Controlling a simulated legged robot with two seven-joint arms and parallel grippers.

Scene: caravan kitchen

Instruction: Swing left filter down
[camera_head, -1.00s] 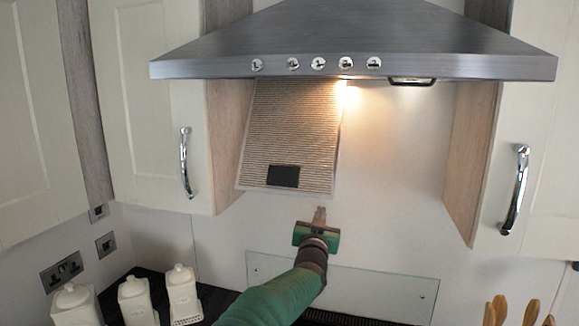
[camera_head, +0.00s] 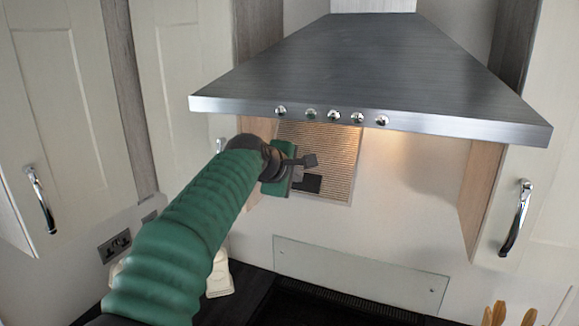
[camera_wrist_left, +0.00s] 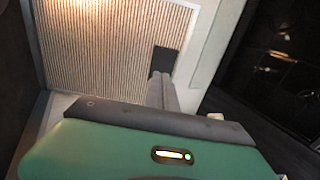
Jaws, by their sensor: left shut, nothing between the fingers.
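The left filter (camera_head: 336,152) is a ribbed tan panel with a black patch (camera_head: 312,183) near its lower edge. It hangs down below the left part of the steel range hood (camera_head: 370,70). My left gripper (camera_head: 310,160) is shut and empty, in front of the filter in the head view, beside and above the black patch. In the left wrist view the ribbed filter (camera_wrist_left: 110,45) fills the upper left, and the shut fingers (camera_wrist_left: 161,85) point towards its black patch (camera_wrist_left: 165,60). I cannot tell whether they touch it. My right gripper is not in view.
White cupboards with chrome handles (camera_head: 515,218) flank the hood. A glass splashback (camera_head: 360,275) stands on the wall below, above the dark hob (camera_head: 330,308). White canisters (camera_head: 219,275) are partly hidden by my left arm. Wooden utensils (camera_head: 510,315) stand at lower right.

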